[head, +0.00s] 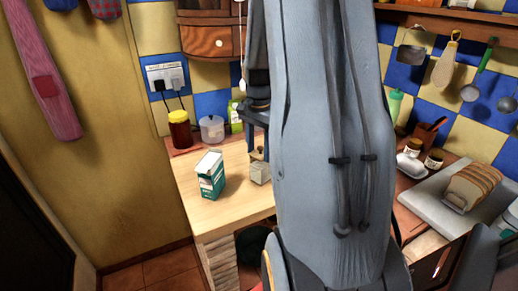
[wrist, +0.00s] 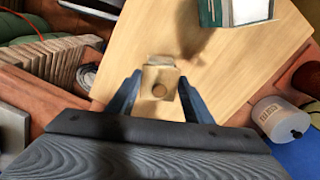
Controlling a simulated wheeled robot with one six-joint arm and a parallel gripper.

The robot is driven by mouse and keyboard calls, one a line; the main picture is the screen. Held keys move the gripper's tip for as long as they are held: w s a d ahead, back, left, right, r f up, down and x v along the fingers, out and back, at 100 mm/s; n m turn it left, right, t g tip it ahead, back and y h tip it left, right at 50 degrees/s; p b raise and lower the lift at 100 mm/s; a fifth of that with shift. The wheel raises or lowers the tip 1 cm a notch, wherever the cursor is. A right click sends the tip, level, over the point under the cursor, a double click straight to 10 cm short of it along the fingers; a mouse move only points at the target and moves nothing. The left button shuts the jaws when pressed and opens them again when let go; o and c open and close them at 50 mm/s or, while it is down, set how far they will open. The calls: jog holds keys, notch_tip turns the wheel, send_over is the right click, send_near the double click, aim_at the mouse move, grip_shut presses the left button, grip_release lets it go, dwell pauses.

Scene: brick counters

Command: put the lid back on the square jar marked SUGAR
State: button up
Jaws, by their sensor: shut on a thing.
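A small pale square jar (head: 260,172) stands on the light wooden counter in the head view, just right of a teal and white carton. Its marking is too small to read. My gripper (wrist: 160,84) is shut on a square tan lid (wrist: 160,74) with a round knob, one finger on each side. In the head view my gripper (head: 257,149) is right above the jar. In the wrist view a pale edge of the jar (wrist: 160,58) shows just beyond the lid, which hides most of it. I cannot tell whether lid and jar touch.
The carton (head: 211,176) stands close on the left; its top shows in the wrist view (wrist: 245,12). A clear round canister (head: 212,129) and a yellow-lidded jar (head: 180,129) stand at the back by the wall. The front left of the counter is clear.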

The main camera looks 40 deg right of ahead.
jog(key=o, duration=1.6)
jog(key=shift+r, duration=0.1)
jog(key=shift+r+p, duration=2.7)
jog(key=shift+r, duration=0.75)
jog(key=shift+c, duration=0.6)
grip_shut()
jog(key=shift+f, duration=0.2)
